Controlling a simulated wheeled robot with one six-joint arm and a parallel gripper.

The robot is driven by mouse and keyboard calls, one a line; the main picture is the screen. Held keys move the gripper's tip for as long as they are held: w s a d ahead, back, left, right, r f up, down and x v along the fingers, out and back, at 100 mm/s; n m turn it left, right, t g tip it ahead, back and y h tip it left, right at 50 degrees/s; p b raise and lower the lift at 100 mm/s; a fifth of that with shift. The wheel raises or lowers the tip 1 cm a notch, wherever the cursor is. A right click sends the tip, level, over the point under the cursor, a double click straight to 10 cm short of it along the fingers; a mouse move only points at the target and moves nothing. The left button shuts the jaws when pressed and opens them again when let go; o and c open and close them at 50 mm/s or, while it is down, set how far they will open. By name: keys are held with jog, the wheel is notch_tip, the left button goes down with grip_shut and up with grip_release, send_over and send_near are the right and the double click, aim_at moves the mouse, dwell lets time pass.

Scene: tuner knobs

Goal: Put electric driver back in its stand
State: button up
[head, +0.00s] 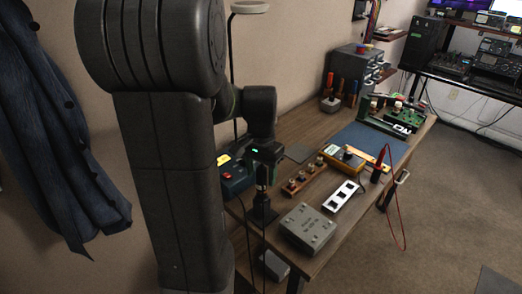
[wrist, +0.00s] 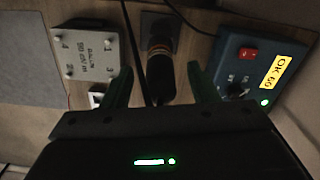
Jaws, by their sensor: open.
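The electric driver (wrist: 160,76), a dark cylinder with an orange band, is upright between my gripper's two green fingers in the wrist view. Its dark stand (wrist: 158,28) shows beyond it as a flat plate. In the head view my gripper (head: 264,162) is over the near left part of the bench. The driver (head: 262,178) is below it, with its lower end at the stand (head: 263,212). My gripper (wrist: 160,80) is open, with a finger on either side of the driver. How deep the driver sits in the stand is hidden.
A blue unit (head: 236,178) with a yellow label stands left of the stand, and a grey box (head: 308,229) right of it. A knob strip (head: 305,176), a white plate (head: 341,196) and a yellow meter (head: 342,159) lie farther along. Thin cables hang near the stand.

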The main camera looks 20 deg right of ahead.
aim_at(261, 180)
notch_tip(261, 180, up, 11)
jog(key=shift+f, duration=0.1)
jog(key=shift+f, duration=0.15)
notch_tip(261, 180, down, 14)
jog(key=shift+r, duration=0.15)
jog(key=shift+r+p, duration=0.3)
jog(key=shift+r, duration=0.45)
